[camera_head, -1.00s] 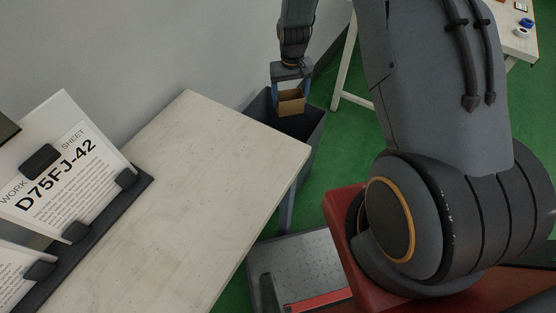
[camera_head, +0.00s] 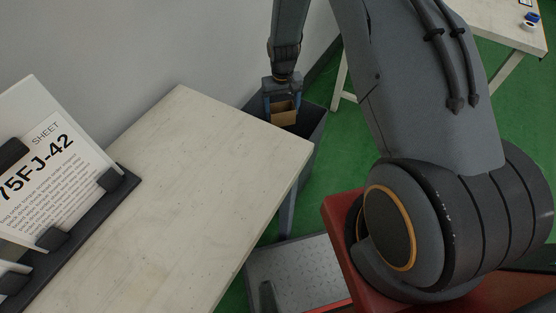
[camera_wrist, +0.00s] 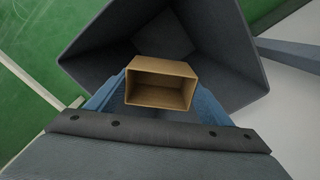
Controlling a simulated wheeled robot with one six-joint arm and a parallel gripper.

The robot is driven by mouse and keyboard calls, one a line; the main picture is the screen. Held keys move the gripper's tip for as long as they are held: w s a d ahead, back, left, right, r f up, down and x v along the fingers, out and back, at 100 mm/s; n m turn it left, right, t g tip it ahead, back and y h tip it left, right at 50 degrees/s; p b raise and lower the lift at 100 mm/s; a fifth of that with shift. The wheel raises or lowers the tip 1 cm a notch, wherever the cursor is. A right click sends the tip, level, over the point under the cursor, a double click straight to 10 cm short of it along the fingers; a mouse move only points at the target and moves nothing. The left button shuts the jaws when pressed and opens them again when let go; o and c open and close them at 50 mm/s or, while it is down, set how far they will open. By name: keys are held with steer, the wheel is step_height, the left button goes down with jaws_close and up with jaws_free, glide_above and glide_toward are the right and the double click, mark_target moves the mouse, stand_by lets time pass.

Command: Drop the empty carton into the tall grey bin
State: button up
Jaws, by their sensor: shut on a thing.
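The empty carton (camera_head: 284,115) is small, brown and open on one side. My gripper (camera_head: 282,106) is shut on it, with a blue finger on each side. In the wrist view the carton (camera_wrist: 160,84) sits between the two fingers (camera_wrist: 160,90), its open side facing the camera and nothing inside. The tall grey bin (camera_head: 311,127) stands on the floor beyond the table's far corner. The carton is over the bin's mouth, and in the wrist view the bin's dark inner walls (camera_wrist: 95,50) surround it. The exact depth of the carton relative to the rim is hard to tell.
A pale wooden table (camera_head: 190,190) lies in front of the bin, its corner close to the rim. A work sheet holder (camera_head: 75,222) stands on its left. A wall is behind the bin. Green floor (camera_head: 350,150) is open to its right, with another table (camera_head: 505,28) beyond.

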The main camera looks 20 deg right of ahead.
steer(key=shift+f, duration=0.2)
steer(key=o, duration=1.1)
steer(key=shift+r, duration=0.1)
step_height(320, 180, up, 8)
steer(key=shift+f, duration=0.2)
steer(key=shift+r, duration=0.1)
